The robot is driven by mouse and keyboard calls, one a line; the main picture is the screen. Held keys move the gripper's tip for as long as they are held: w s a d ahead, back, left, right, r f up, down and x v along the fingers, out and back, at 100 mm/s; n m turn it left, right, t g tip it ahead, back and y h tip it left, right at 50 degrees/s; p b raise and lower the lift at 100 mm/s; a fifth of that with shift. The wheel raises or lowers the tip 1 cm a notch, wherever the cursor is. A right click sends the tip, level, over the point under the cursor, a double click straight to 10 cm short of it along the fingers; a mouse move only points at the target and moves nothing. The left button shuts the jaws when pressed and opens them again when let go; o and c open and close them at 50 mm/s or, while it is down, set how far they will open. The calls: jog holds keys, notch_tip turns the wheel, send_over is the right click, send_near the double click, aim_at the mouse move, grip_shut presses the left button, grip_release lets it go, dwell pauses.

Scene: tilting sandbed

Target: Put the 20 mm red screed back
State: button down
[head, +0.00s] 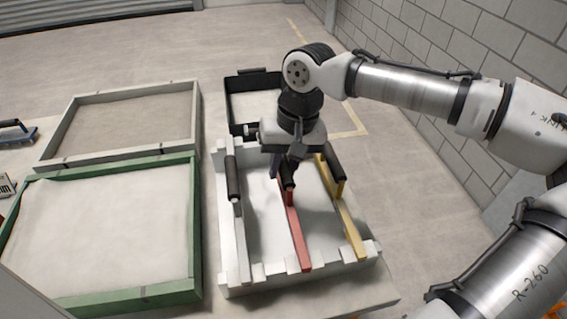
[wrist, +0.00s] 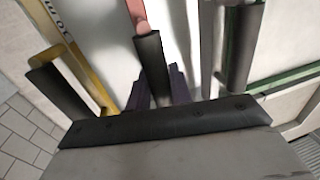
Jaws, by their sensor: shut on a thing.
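The red screed (head: 294,226) is a red bar with a black handle. It lies lengthwise over the white rack (head: 322,282), between the grey and yellow screeds. Its near end is at the rack's front wall; whether it is fully seated in its slot I cannot tell. My gripper (head: 285,170) is over the rack, pointing down, shut on the black handle. In the wrist view the dark purple fingers of my gripper (wrist: 158,88) flank the red screed's handle (wrist: 151,62). The screed's far end is hidden behind my gripper in the head view.
The grey screed (head: 240,240) lies on the rack's left and the yellow screed (head: 350,228) on its right, both close by. A black-rimmed tray (head: 237,98) stands behind. A green-framed sandbed (head: 195,220) and a pale-framed one (head: 120,90) lie left.

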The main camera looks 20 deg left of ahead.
jog(key=shift+f, duration=0.15)
jog(key=c, duration=1.7)
grip_release()
jog(key=shift+f, duration=0.1)
jog(key=o, duration=0.4)
jog(key=shift+o, duration=0.2)
notch_tip(320, 180, up, 13)
jog(key=w+d, duration=0.1)
jog(key=d, duration=0.1)
jog(key=shift+w, duration=0.15)
jog(key=shift+f, duration=0.15)
